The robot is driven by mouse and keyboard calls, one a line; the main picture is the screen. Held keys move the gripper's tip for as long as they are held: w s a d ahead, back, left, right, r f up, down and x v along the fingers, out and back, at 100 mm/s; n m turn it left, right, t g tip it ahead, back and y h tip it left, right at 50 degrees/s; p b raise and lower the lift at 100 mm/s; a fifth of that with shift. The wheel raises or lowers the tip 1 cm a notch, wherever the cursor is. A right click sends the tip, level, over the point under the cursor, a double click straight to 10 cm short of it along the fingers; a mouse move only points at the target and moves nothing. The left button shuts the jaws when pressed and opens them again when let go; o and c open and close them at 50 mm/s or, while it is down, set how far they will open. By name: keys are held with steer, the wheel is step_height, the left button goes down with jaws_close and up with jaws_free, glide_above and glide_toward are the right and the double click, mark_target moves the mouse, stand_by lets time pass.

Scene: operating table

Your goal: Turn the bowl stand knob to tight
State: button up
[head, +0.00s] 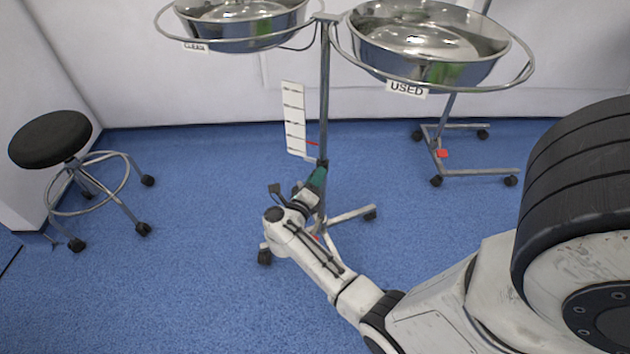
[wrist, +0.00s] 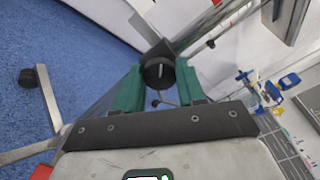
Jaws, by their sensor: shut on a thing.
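The bowl stand (head: 324,90) has an upright metal pole with two steel bowls on top and a wheeled base. Its black round knob (wrist: 159,73) shows in the wrist view, with a pale line on its face that runs nearly upright in the picture. My gripper (wrist: 158,88) has green fingers, one on each side of the knob, shut on it. In the head view my gripper (head: 317,180) is at the lower part of the pole, and the arm and fingers hide most of the knob there.
A white marked strip (head: 294,118) hangs beside the pole, with a red pointer near it. A black stool (head: 51,138) stands at the left. Another wheeled stand (head: 437,150) is behind at the right. The right bowl (head: 428,43) has a "USED" label. Blue floor between is clear.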

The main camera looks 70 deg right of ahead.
steer(key=shift+f+m+b, duration=0.15)
steer(key=shift+m+b, duration=1.85)
steer(key=shift+m, duration=2.6)
steer(key=o, duration=1.1)
steer(key=shift+c, duration=0.2)
steer(key=a+p, duration=0.2)
steer(key=a, duration=0.8)
steer(key=shift+w+a+p, duration=0.2)
steer(key=shift+a+p, duration=0.1)
steer(key=shift+a, duration=0.1)
